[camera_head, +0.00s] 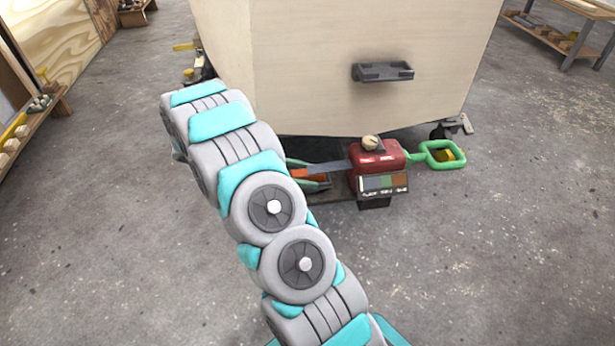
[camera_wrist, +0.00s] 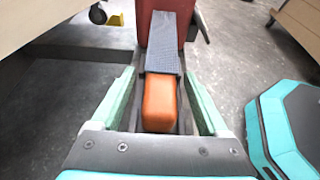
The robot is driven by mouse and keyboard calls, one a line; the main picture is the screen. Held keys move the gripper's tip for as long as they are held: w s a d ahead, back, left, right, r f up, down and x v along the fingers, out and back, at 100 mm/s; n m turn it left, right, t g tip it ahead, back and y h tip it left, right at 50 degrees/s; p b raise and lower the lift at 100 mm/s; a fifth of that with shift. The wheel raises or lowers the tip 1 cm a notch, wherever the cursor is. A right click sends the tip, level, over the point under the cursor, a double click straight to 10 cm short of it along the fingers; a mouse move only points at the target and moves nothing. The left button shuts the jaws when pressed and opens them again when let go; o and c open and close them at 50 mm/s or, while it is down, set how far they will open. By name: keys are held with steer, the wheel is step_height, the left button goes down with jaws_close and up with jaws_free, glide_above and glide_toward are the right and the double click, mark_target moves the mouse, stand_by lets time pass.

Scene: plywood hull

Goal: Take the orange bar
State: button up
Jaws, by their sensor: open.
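The orange bar (camera_wrist: 160,104) lies lengthwise between the two green fingers of my gripper (camera_wrist: 160,76) in the wrist view. A gap shows on each side of it, and the fingers are open. Its far end meets a grey textured strip (camera_wrist: 163,45) that runs to a red box (camera_wrist: 180,14). In the head view, the orange bar (camera_head: 299,173) shows only in part at the left of the red box (camera_head: 375,160). My gripper (camera_head: 318,174) is around it there, and my arm hides much of that area.
A large pale plywood body (camera_head: 340,60) with a dark handle (camera_head: 382,71) stands just behind and above the bar. A green loop handle (camera_head: 440,155) sticks out right of the red box. Wooden benches stand at the left and the far right. The concrete floor in front is clear.

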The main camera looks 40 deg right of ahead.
jaws_close()
stand_by(0.5)
